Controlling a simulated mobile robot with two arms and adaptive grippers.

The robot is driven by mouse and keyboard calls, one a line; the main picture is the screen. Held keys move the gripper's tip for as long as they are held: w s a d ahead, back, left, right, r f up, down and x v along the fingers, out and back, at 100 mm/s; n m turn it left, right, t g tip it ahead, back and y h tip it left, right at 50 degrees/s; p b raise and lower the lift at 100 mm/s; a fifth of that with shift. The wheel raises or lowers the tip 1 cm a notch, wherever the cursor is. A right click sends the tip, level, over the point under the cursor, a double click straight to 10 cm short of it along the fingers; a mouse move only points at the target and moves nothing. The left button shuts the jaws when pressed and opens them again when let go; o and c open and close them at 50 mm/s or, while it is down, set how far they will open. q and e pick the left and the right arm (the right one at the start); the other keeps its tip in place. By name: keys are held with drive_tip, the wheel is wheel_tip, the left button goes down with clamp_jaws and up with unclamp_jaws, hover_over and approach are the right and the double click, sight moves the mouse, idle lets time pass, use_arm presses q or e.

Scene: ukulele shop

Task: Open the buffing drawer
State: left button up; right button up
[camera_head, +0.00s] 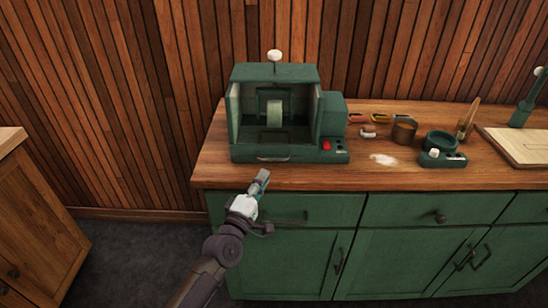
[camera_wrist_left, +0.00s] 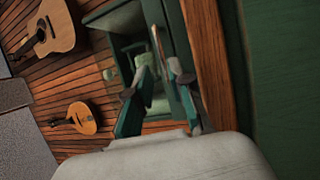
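The green buffing machine (camera_head: 274,112) stands on the wooden worktop, its open front showing a pale wheel (camera_head: 274,112). A low front strip with a metal bar handle (camera_head: 273,158) runs along its base and looks closed. My left gripper (camera_head: 262,178) is just below and in front of that handle, near the worktop edge, apart from it in the head view. In the left wrist view its two fingers (camera_wrist_left: 157,76) are spread with a gap, pointing at the machine (camera_wrist_left: 176,28); nothing is clearly held. My right gripper is not in view.
Green cabinet drawers (camera_head: 436,210) and doors below the worktop (camera_head: 215,160) are shut; my left arm covers part of the left one. A cup (camera_head: 404,130), small tools and a round green device (camera_head: 440,146) lie to the right. A wooden cabinet (camera_head: 40,215) stands at left.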

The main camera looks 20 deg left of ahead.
sight(274, 159)
use_arm(q)
drive_tip(key=x, duration=0.8)
drive_tip(key=shift+w+f, duration=0.15)
drive_tip(key=shift+w, duration=0.15)
clamp_jaws()
